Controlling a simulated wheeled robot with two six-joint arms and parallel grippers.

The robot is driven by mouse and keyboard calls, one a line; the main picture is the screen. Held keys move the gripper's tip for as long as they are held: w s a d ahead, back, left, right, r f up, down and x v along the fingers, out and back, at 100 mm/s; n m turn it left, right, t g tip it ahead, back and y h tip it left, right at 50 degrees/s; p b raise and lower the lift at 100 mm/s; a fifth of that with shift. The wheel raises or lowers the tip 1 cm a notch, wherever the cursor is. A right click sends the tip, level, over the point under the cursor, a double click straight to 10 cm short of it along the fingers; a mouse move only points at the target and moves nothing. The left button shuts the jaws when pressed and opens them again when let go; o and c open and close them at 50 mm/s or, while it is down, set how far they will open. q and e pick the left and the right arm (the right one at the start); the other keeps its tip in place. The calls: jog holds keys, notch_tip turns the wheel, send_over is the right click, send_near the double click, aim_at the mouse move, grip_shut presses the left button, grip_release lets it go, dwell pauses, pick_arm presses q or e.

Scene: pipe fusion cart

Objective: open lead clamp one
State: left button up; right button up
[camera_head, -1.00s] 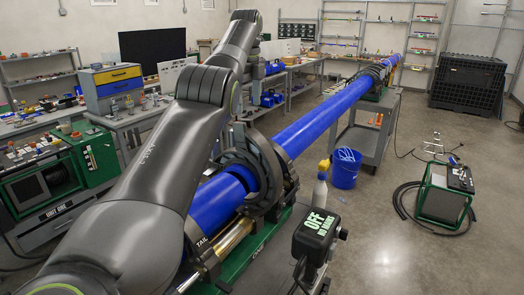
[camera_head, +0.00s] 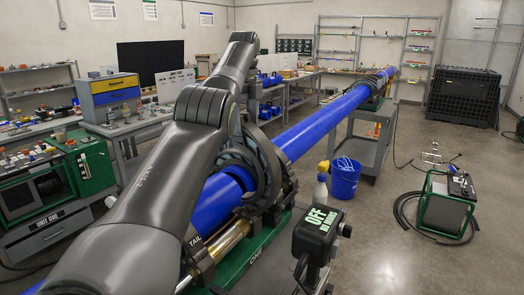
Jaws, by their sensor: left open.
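The fusion machine on a green base (camera_head: 262,252) marked ONE holds a long blue pipe (camera_head: 318,125). Dark clamp rings (camera_head: 268,172) stand around the pipe, and they look shut. A TAIL label (camera_head: 195,241) marks the near end, where a brass-coloured rod (camera_head: 228,240) runs along the side. The lead clamp's own label and latch cannot be made out. My left arm comes in from the left and arches over the near pipe. My left gripper (camera_head: 238,135) is at the ring's upper left, mostly hidden by my arm, open, with nothing seen in it. My right gripper is out of view.
A black box (camera_head: 317,228) reading OFF stands in front of the machine. A blue bucket (camera_head: 344,178) and a spray bottle (camera_head: 321,187) are beyond it. A green-framed unit (camera_head: 446,205) with hoses lies on the floor at right. Workbenches line the left.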

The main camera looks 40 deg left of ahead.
aim_at(259, 140)
pick_arm(q)
jog(key=c, duration=1)
jog(key=shift+o, duration=0.2)
jog(key=shift+d+b, duration=0.15)
jog(key=shift+b, duration=0.15)
jog(key=d+b, duration=0.4)
jog(key=shift+w+f, duration=0.2)
jog(key=shift+f, duration=0.15)
jog(key=shift+d+b, duration=0.3)
jog(key=shift+d, duration=0.15)
jog(key=shift+r, duration=0.1)
jog(key=shift+w+d, duration=0.1)
jog(key=shift+d, duration=0.05)
